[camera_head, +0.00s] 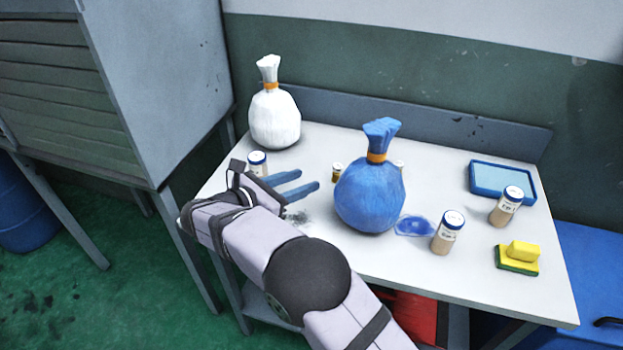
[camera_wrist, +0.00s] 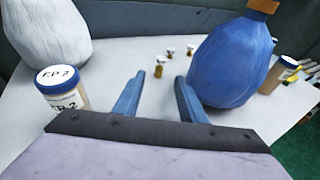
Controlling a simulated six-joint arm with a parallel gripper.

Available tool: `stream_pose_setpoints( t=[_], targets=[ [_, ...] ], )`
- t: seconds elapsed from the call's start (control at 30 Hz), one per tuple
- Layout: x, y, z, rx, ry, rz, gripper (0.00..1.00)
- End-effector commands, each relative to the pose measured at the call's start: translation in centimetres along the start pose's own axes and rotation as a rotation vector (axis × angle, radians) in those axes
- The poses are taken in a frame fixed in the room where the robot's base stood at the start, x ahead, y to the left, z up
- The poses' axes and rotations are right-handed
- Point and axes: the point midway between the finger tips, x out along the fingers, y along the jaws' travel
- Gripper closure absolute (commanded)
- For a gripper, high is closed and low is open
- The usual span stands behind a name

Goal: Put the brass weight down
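No plain brass weight can be made out. Several small brass-coloured pieces with pale tops stand on the table; the nearest (camera_head: 337,173) is just beyond my fingertips and shows between them in the wrist view (camera_wrist: 158,71). Another (camera_head: 399,166) is partly hidden behind the blue bag. My gripper (camera_head: 307,181) is low over the table, left of the blue tied bag (camera_head: 369,194). In the wrist view its two blue fingers (camera_wrist: 159,79) are apart with nothing held between them.
A white tied bag (camera_head: 274,119) stands at the back left. A labelled jar (camera_head: 257,160) is beside my gripper. Two more jars (camera_head: 446,238) (camera_head: 505,211), a blue puddle (camera_head: 415,226), a blue tray (camera_head: 502,181) and a sponge (camera_head: 517,264) are on the right of the white table (camera_head: 390,270).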

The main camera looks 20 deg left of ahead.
Motion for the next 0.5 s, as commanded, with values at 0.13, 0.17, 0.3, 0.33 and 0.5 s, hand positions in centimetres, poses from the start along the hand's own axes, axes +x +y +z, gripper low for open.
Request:
stream_pose_setpoints(
  t=[0.13, 0.17, 0.3, 0.33, 0.5],
  targets=[
    [-1.11, 0.03, 0.0, 0.001, 0.001, 0.001, 0.63],
    [-1.22, 0.02, 0.01, 0.001, 0.001, 0.001, 0.63],
    [-1.4, -0.01, 0.03, 0.001, 0.0, 0.0, 0.6],
    [-1.4, -0.01, 0.04, 0.001, 0.0, 0.0, 0.6],
    [-1.38, -0.01, 0.04, 0.001, 0.0, 0.0, 0.6]
  ],
)
